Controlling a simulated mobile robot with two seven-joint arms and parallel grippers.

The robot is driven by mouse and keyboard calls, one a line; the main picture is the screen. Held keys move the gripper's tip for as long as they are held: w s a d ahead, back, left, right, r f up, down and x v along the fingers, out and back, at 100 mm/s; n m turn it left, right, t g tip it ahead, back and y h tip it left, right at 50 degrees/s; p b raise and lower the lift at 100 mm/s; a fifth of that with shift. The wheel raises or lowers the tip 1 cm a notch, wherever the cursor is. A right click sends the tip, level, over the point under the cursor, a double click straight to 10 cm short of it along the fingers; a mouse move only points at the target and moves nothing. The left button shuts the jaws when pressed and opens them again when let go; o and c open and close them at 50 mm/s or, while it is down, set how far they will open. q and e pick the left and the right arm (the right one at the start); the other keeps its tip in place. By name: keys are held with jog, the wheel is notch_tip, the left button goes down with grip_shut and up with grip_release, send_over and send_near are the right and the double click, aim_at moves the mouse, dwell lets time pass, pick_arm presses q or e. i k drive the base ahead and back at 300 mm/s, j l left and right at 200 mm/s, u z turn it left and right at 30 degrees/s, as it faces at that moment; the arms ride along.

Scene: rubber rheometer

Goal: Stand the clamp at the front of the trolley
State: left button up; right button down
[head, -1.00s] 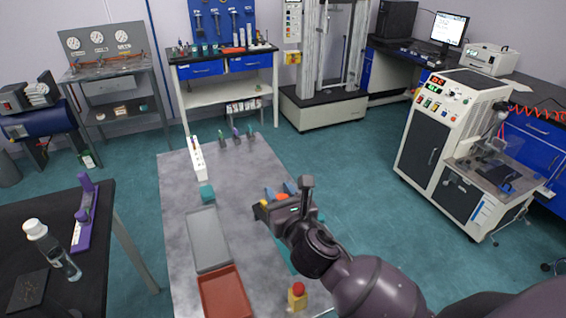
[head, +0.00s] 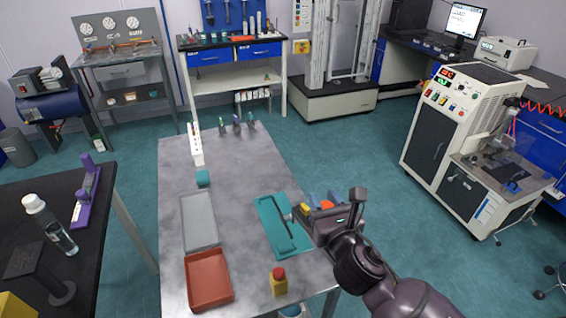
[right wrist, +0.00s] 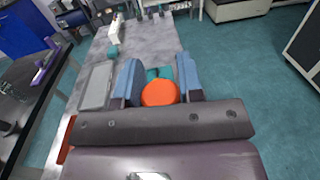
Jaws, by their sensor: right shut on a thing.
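My right gripper (head: 325,199) is over the right edge of the trolley (head: 240,170), beside the teal tray. In the right wrist view, its two blue fingers (right wrist: 159,78) are shut on an orange, round-ended thing (right wrist: 160,93), likely the clamp. The orange shows in the head view (head: 327,206) too, but its full shape is hidden by the gripper. Three small upright clamp-like things stand at the trolley's far end: a green one (head: 222,127), a purple one (head: 237,122) and a teal one (head: 251,122). My left gripper is not in view.
The trolley also carries a white rack (head: 197,150), teal block (head: 203,177), grey tray (head: 199,222), red tray (head: 208,280), teal tray (head: 268,215) and yellow block with red knob (head: 279,284). A black table (head: 100,215) stands left. The trolley's middle is clear.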

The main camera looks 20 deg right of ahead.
aim_at(257, 162)
jog(key=l+z, duration=0.25)
jog(key=z, duration=0.2)
jog(key=l+z, duration=0.3)
jog(key=z, duration=0.2)
jog(key=l+z, duration=0.25)
jog(key=z, duration=0.2)
jog(key=i+l+z, duration=0.1)
jog(key=z, duration=0.4)
jog(key=i+l+z, duration=0.15)
jog(key=l+z, duration=0.15)
jog(key=z, duration=0.15)
jog(key=i+l+z, duration=0.2)
jog(key=i, duration=0.15)
jog(key=i+z, duration=0.15)
jog(key=i, duration=0.2)
jog(key=i+u, duration=0.3)
jog(key=i+l+u, duration=0.15)
jog(key=i+u, duration=0.45)
jog(key=u, duration=0.2)
jog(key=i+u, duration=0.2)
jog(key=u, duration=0.2)
jog(key=i+j+u, duration=0.1)
jog(key=i+u, duration=0.15)
jog(key=u, duration=0.15)
jog(key=i+u, duration=0.25)
jog(key=u, duration=0.2)
jog(key=i+u, duration=0.75)
jog(key=k+j, duration=0.05)
jog(key=k, duration=0.05)
